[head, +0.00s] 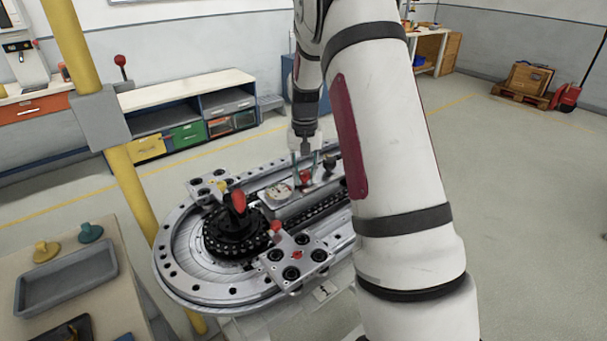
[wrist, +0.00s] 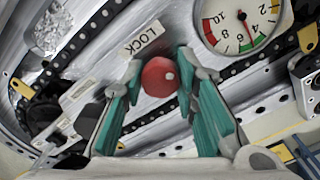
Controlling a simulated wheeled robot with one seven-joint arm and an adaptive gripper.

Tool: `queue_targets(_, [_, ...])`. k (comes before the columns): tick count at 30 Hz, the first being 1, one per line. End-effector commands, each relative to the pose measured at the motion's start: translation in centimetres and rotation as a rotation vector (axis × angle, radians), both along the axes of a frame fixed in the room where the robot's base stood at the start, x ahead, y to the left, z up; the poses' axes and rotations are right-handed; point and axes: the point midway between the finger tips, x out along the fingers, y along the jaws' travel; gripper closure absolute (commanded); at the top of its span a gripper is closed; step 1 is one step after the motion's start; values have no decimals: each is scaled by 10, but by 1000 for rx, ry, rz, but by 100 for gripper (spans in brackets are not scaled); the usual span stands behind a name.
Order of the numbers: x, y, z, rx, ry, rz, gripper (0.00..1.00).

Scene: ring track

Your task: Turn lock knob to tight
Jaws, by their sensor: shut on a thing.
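The lock knob is a red ball (wrist: 159,77) in the middle of the wrist view, below a white label reading LOCK (wrist: 140,39). My gripper (wrist: 160,66) has its two teal fingers on either side of the knob and is shut on it. In the head view my gripper (head: 305,166) points down onto the red knob (head: 306,178) at the far side of the ring track (head: 170,271). The pointer of the round gauge (wrist: 241,24) stands near its green band. The knob's base is hidden, so its turn angle cannot be told.
A black hub with a red-topped lever (head: 239,202) stands on the track, left of my gripper. A yellow post (head: 137,195) rises at the left, beside a bench with a grey tray (head: 66,277).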

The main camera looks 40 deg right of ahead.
Motion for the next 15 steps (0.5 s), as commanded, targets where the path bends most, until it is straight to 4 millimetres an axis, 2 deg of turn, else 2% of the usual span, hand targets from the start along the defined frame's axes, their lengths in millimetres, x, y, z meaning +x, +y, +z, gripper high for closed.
queue_targets(15, [1,0,0,0,-2,-92,100])
